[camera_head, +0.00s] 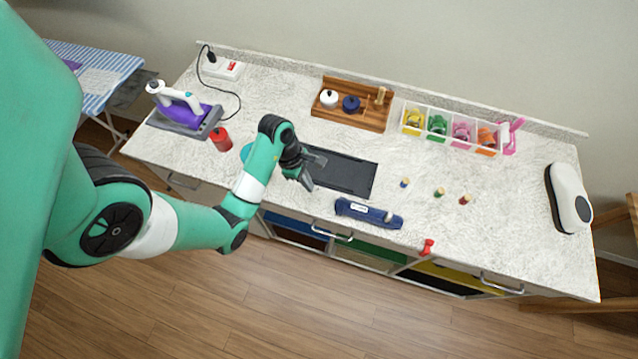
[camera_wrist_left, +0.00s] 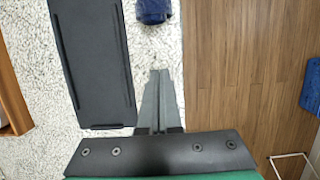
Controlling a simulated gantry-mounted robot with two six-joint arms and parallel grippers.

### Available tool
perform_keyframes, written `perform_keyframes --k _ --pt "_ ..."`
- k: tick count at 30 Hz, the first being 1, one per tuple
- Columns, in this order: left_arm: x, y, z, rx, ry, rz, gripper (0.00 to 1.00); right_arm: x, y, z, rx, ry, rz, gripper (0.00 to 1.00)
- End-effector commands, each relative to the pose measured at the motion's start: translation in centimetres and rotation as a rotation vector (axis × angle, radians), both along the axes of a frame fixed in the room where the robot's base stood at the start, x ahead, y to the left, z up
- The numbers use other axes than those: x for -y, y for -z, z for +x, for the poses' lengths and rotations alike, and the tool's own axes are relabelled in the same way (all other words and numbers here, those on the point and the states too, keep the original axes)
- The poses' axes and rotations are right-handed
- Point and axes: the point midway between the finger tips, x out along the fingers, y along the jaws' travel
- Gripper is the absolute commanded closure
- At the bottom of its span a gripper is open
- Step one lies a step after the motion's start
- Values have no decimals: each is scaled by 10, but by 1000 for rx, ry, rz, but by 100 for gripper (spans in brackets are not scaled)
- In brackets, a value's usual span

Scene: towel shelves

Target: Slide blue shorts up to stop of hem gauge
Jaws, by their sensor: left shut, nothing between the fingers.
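A long dark-blue item (camera_head: 368,213) with a white label and a small pale knob lies near the counter's front edge; its end shows at the top of the wrist view (camera_wrist_left: 153,10). I cannot tell for sure whether this is the shorts or the hem gauge. A flat black tray-like board (camera_head: 345,174) with raised edges lies behind it and also shows in the left wrist view (camera_wrist_left: 90,60). My left gripper (camera_head: 308,184) is shut and empty beside the board's left end, its closed fingers pointing toward the blue item in the wrist view (camera_wrist_left: 159,72). My right gripper is out of view.
A red can (camera_head: 221,139) and a purple iron (camera_head: 180,103) stand left. A wooden tray (camera_head: 317,108) and a white divided bin (camera_head: 404,125) stand at the back. Small spools (camera_head: 439,193) and a red clip (camera_head: 427,247) lie right of the blue item.

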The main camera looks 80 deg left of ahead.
Motion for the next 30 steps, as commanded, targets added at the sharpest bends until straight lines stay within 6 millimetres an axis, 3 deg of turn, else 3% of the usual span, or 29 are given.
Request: perform_keyframes --k 1,10,14,21,30 --pt "1 16 2 0 2 0 100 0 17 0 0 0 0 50" --pt "10 75 17 2 4 1 100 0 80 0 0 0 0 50" --pt "15 92 23 0 4 -2 100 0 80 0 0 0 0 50" --pt "32 86 53 2 5 1 100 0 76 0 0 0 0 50" --pt "34 85 57 2 2 1 100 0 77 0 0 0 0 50"
